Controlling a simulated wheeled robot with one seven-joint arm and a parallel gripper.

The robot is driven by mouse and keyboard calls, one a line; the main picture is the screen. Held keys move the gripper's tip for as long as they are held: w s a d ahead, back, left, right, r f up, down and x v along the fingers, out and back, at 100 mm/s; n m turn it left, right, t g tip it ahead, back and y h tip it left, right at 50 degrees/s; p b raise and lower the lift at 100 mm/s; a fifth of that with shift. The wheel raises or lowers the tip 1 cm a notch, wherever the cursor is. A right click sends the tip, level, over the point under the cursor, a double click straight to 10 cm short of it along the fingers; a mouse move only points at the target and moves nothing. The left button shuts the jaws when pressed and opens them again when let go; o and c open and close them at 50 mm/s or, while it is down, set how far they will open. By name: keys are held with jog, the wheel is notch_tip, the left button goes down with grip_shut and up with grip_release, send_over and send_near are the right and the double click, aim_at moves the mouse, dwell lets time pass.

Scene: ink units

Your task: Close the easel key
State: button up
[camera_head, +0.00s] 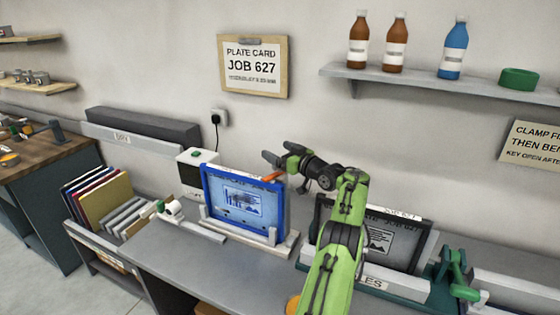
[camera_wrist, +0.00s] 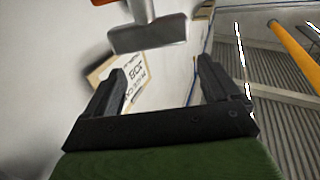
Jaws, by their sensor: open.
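A blue-framed panel (camera_head: 243,205) stands on a pale easel base (camera_head: 250,242) on the counter. A small orange bar (camera_head: 273,177) shows at the frame's upper right corner; I cannot tell for sure whether it is the easel key. My gripper (camera_head: 279,157) is just above this bar, apart from it as far as I can tell. In the wrist view my gripper (camera_wrist: 160,80) is open and empty, its two dark fingers spread. A grey block on a stem (camera_wrist: 148,35) shows beyond the fingers, with a bit of orange at the top edge.
A dark-framed panel (camera_head: 392,245) stands right of my arm, beside a green clamp (camera_head: 455,270). A white box (camera_head: 193,172) is left of the blue frame, and a tape roll (camera_head: 171,208) lies nearby. The plate card (camera_head: 253,66) and a bottle shelf (camera_head: 440,80) are above.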

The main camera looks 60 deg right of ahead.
notch_tip(320, 180, up, 6)
jog(key=p, duration=0.3)
jog(key=shift+r, duration=0.1)
